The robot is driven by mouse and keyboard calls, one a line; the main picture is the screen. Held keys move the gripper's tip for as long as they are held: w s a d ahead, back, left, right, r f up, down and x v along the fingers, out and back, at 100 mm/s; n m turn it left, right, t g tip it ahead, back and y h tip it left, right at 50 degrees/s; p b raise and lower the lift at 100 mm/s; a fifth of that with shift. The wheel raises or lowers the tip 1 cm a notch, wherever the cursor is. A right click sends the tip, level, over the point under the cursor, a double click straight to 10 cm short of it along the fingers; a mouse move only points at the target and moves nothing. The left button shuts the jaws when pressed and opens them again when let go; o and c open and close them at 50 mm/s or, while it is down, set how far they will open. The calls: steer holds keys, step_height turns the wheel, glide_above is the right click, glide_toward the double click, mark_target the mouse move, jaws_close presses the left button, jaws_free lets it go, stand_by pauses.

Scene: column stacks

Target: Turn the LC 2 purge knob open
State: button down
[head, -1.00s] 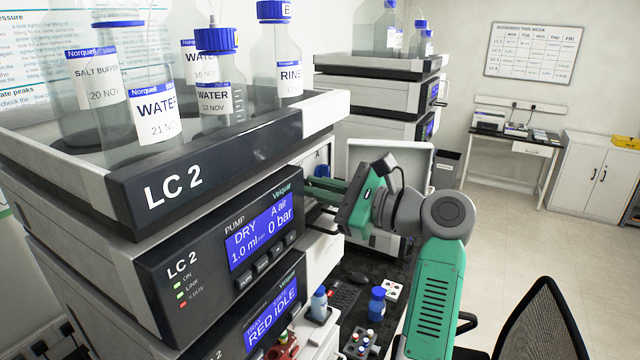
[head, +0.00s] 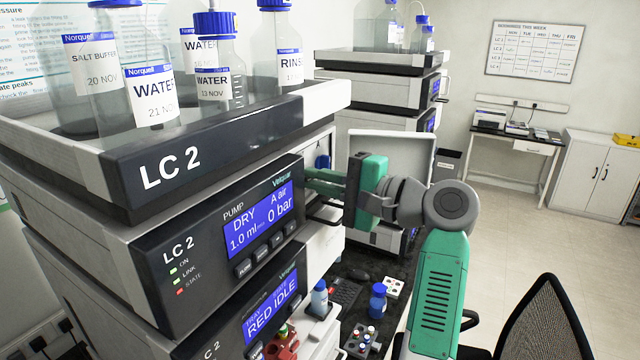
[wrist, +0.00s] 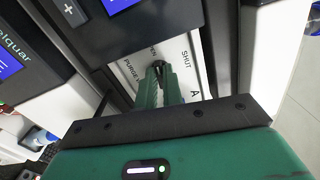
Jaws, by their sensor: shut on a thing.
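The LC 2 pump (head: 200,262) stands in the stack at the left, its screen reading DRY, 1.0 ml and 0 bar. The purge knob (wrist: 158,64) shows in the wrist view as a small dark piece at my fingertips, on a pale plate marked PURGE, OPEN and SHUT. My gripper (wrist: 159,72) is shut on the knob, and its green fingers cover most of it. The knob's exact angle cannot be made out. In the head view my gripper (head: 318,182) reaches in from the right at the pump's side, and the knob is hidden there.
A tray (head: 235,133) marked LC 2 holds several blue-capped bottles above the pump. Another module (head: 262,318) reading RED IDLE sits below. Small bottles, vial racks and a mouse lie on the dark bench. A second stack (head: 380,95) stands behind, and a chair (head: 545,320) is at the lower right.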

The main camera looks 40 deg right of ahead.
steer(key=shift+n, duration=0.6)
steer(key=c, duration=1.5)
jaws_free()
steer(key=shift+c, duration=0.2)
steer(key=b+v, duration=0.2)
steer(key=v, duration=0.6)
steer(key=shift+r, duration=0.1)
